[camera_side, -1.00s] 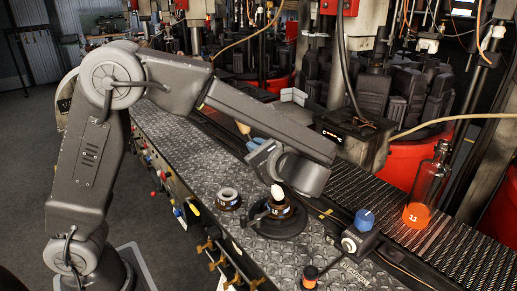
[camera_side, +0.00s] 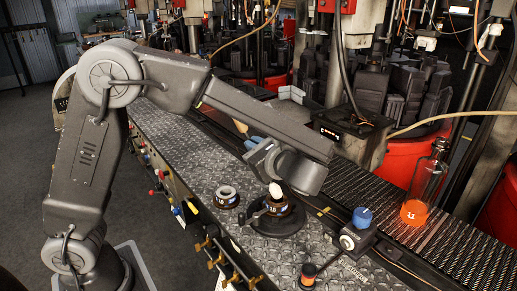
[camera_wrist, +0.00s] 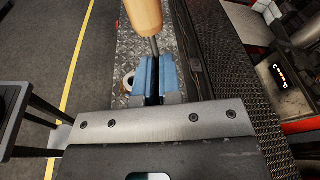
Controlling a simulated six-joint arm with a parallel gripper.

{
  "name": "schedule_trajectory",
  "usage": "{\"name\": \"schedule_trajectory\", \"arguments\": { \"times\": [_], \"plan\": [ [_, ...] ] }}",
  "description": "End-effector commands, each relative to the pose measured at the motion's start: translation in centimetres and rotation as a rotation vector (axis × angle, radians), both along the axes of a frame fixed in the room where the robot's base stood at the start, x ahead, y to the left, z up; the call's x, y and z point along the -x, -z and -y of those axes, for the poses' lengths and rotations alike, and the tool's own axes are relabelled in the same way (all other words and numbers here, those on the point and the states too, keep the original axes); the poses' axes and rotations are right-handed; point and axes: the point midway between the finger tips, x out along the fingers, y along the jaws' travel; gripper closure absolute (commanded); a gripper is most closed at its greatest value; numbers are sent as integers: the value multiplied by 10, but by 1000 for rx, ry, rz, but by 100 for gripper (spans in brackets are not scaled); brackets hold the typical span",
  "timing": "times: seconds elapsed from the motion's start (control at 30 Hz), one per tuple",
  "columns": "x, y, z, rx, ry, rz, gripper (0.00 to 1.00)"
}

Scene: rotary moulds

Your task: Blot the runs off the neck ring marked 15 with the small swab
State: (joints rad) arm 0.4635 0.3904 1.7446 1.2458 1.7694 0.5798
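My gripper (camera_wrist: 155,80) has blue fingers shut on the thin shaft of the swab (camera_wrist: 143,15), whose wooden handle sticks up in the wrist view. In the side view the handle (camera_side: 241,126) shows behind my wrist, and the pale swab tip (camera_side: 275,190) shows below it. The tip is at the top of a dark neck ring (camera_side: 277,208) on a round black base; I cannot tell whether it touches the inner or outer edge. The ring has a small light marking that looks like 15. Any runs on it are too small to make out.
Another ring (camera_side: 226,195), with a pale top, lies on the tread-plate bench left of the base. A bottle with an orange bottom (camera_side: 427,185) stands on the conveyor.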

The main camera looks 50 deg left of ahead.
Motion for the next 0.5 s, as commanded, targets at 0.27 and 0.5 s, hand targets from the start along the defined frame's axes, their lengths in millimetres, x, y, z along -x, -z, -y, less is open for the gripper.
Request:
{"name": "schedule_trajectory", "arguments": {
  "times": [0.27,0.5],
  "plan": [
    [0,0,3,-2,0,0,100],
    [0,0,14,-1,1,-1,100]
  ]
}}
